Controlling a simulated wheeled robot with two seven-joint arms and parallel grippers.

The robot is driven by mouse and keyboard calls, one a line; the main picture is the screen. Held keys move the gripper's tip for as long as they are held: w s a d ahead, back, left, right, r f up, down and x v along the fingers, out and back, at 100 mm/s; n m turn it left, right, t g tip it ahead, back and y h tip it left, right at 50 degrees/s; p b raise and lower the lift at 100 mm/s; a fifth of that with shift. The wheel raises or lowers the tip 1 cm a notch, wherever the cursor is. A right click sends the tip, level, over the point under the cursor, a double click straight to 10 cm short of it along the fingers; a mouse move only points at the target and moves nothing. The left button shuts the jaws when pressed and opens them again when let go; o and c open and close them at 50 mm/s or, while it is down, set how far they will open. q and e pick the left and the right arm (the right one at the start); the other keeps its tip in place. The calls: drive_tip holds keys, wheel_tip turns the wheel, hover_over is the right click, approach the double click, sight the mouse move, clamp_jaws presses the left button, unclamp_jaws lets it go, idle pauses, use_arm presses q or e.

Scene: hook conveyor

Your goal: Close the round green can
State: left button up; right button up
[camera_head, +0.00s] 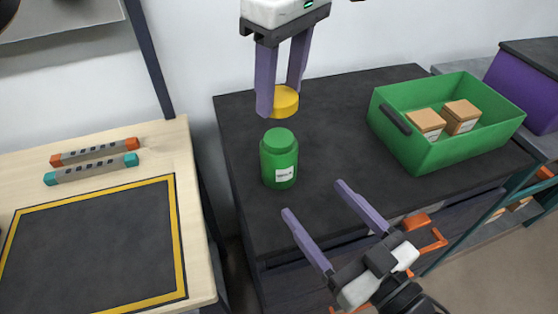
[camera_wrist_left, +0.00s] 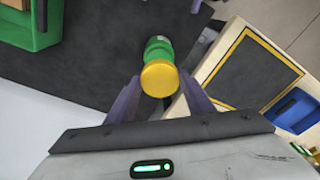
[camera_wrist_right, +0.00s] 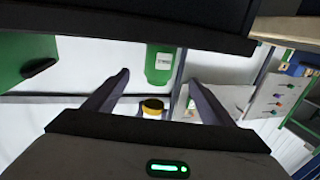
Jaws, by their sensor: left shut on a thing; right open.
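The round green can (camera_head: 279,160) stands upright on the dark table top, with a white label on its front. A yellow lid (camera_head: 285,101) is held between the fingers of my left gripper (camera_head: 282,106), above and behind the can in the head view. In the left wrist view the lid (camera_wrist_left: 159,79) is between the fingertips and partly covers the can (camera_wrist_left: 158,47). My right gripper (camera_head: 314,198) is open and empty, in front of the can and to its right. The right wrist view shows the can (camera_wrist_right: 160,62) and the lid (camera_wrist_right: 153,107) beyond its open fingers.
A green crate (camera_head: 440,148) with two brown boxes (camera_head: 426,123) stands on the right of the dark table (camera_head: 330,105). A wooden table (camera_head: 185,190) on the left carries a yellow-edged dark mat (camera_head: 90,245) and two grey bars. The table around the can is clear.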

drive_tip(key=x, duration=1.1)
drive_tip(key=shift+w+a, duration=0.1)
drive_tip(key=shift+w, duration=0.25)
drive_tip(key=c, duration=1.6)
use_arm(q)
hover_over(279, 137)
drive_tip(key=shift+s+d+f, duration=0.15)
drive_tip(key=shift+f, duration=2.35)
drive_tip(key=shift+f, duration=0.9)
drive_tip(key=shift+f, duration=0.5)
